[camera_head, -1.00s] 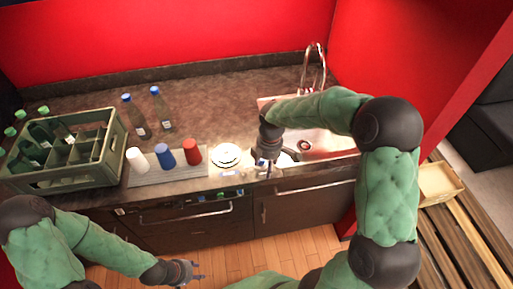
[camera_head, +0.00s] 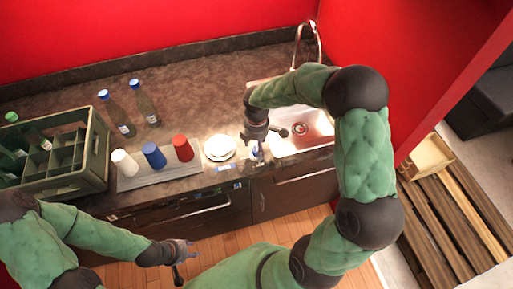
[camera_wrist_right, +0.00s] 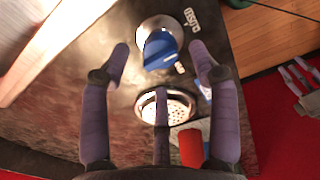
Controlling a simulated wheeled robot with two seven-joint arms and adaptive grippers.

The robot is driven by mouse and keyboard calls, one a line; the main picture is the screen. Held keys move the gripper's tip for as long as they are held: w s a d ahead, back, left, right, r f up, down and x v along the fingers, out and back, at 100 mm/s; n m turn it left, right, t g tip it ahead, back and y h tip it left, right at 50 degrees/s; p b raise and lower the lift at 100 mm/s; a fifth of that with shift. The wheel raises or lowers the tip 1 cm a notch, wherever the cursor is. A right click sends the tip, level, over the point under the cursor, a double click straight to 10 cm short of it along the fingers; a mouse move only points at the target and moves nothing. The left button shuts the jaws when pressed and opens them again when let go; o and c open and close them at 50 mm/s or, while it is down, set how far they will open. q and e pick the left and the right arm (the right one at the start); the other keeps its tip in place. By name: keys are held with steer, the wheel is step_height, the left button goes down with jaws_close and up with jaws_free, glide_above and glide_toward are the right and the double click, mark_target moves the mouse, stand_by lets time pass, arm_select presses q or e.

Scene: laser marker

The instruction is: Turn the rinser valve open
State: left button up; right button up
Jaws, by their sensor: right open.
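The rinser valve has a blue knob (camera_wrist_right: 160,50) on a round silver base (camera_wrist_right: 160,24), set in the dark counter with a small label beside it. My right gripper (camera_wrist_right: 157,50) is open, its fingers spread apart to the left and right of the blue knob in the right wrist view. I cannot tell whether either finger touches it. In the head view my right gripper (camera_head: 258,150) points down near the counter's front edge and partly hides the valve. A round perforated rinser plate (camera_wrist_right: 178,106) lies nearby. My left gripper (camera_head: 180,252) is open and empty in front of the cabinets.
White, blue (camera_head: 153,156) and red (camera_head: 183,149) cups stand on a grey mat left of the rinser. A bottle crate (camera_head: 98,165) and two bottles (camera_head: 147,104) stand farther left. The sink (camera_head: 318,140) and its tap (camera_head: 317,45) are right of the valve.

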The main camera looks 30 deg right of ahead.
steer(key=shift+f, duration=1.3)
steer(key=shift+c, duration=0.3)
steer(key=c, duration=1.1)
